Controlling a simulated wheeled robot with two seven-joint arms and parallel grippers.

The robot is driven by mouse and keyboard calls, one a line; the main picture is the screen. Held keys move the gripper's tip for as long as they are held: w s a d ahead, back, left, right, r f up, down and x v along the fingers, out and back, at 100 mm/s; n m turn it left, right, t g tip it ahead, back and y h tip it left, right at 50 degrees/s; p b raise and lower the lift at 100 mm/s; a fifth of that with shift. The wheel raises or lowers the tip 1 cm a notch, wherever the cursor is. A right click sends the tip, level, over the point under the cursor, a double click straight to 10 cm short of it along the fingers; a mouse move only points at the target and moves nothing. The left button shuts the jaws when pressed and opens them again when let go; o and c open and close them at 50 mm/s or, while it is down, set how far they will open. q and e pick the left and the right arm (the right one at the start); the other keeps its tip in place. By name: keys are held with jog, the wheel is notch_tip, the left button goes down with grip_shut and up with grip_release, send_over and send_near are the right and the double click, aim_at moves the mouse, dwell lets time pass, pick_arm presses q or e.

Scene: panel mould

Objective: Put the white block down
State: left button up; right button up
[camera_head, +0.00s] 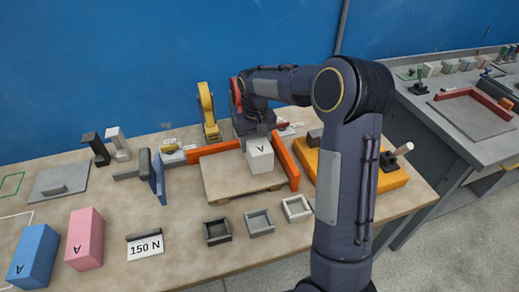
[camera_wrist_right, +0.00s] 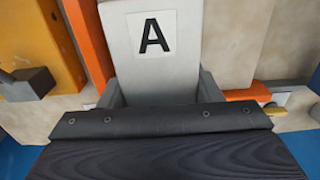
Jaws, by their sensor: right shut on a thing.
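The white block (camera_head: 260,160), marked with a letter A, is held by my right gripper (camera_head: 256,136) over the wooden panel (camera_head: 222,184). The block (camera_wrist_right: 150,75) fills the upper middle of the wrist view, and the right gripper's fingers (camera_wrist_right: 157,92) press on its two sides. The block looks upright. I cannot tell whether its underside touches the panel. An orange bar (camera_head: 283,166) stands along the panel's right edge, close to the block. My left gripper is not in view.
A blue bar (camera_head: 157,175) stands left of the panel. Several small open trays (camera_head: 259,222) lie in front. Pink (camera_head: 85,238) and blue (camera_head: 33,255) blocks stand at front left. A yellow-orange base (camera_head: 378,181) is at right. A yellow upright part (camera_head: 208,112) stands behind.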

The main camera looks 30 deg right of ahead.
jog(key=shift+w+d+f, duration=0.25)
jog(key=shift+d+f, duration=0.5)
jog(key=shift+f, duration=0.1)
jog(key=shift+d+f, duration=0.2)
jog(key=shift+f, duration=1.55)
jog(key=shift+f, duration=0.15)
jog(key=o, duration=1.4)
jog(key=shift+o, duration=0.2)
